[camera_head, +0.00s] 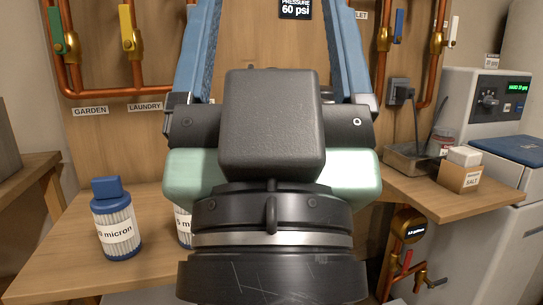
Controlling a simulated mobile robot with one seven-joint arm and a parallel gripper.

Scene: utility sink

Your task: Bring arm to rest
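My gripper (272,45) is seen from behind, at the end of my black wrist, in the middle of the head camera view. Its two long blue fingers point up the picture and stand wide apart. My wrist hides the middle of the wooden counter (60,250).
A blue-capped filter cartridge (116,225) stands on the counter at left; another (183,225) is mostly hidden by my wrist. Copper pipes (110,88) with valves run along the panel. At right are a salt box (459,177), a grey tray (410,165) and a white softener unit (480,115).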

